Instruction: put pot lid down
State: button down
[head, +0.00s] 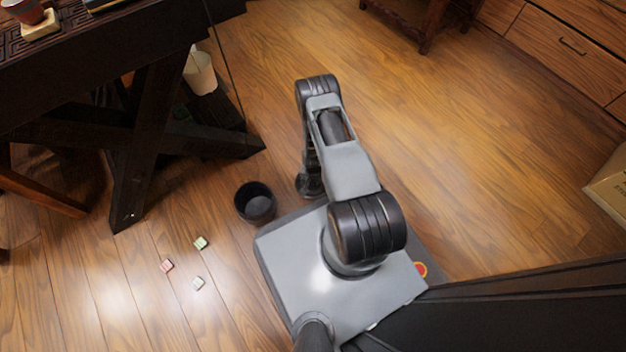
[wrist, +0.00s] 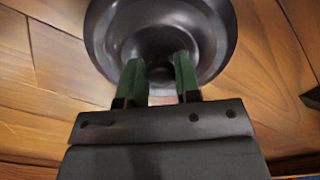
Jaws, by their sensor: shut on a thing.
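In the wrist view, my gripper (wrist: 158,68) has green fingers shut on the middle of a round, dark grey, shiny pot lid (wrist: 208,40). The lid's rim runs past the top edge of the picture. The knob between the fingertips is mostly in shadow. Wooden floor shows around and beyond the lid; I cannot tell the height between them. In the head view, my arm bends downward beside my base, and its links hide most of the gripper and the lid.
A dark open bin (head: 256,203) stands on the floor left of my arm. Several small blocks (head: 199,243) lie near it. A dark table with crossed legs (head: 150,130) is at upper left, with a pale container (head: 200,72) beneath. A carton (head: 607,187) is at right. Floor beyond my arm is clear.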

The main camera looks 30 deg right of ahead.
jog(key=shift+f, duration=0.1)
jog(key=c, duration=0.8)
grip_release()
jog(key=w+a+r+n+t+p, duration=0.1)
jog(key=w+a+r+n+p, duration=0.15)
jog(key=r, duration=1.75)
jog(key=w+a+r+n+p, duration=0.1)
jog(key=w+r+p, duration=0.15)
jog(key=r, duration=1.75)
jog(key=s+a+r+n, duration=0.1)
jog(key=s+r, duration=0.4)
jog(key=r, duration=0.1)
jog(key=s+a+r+n+t, duration=0.1)
jog(key=s+a+r, duration=0.1)
jog(key=s+r, duration=0.3)
jog(key=s+a+r+n, duration=0.1)
jog(key=s+r+n, duration=0.1)
jog(key=s+r, duration=0.3)
jog(key=shift+a+r+t+p, duration=0.15)
jog(key=shift+a+r+p, duration=0.05)
jog(key=shift+r, duration=0.55)
jog(key=shift+a+r+t+p, duration=0.15)
jog(key=shift+r+p, duration=0.05)
jog(key=shift+r, duration=0.5)
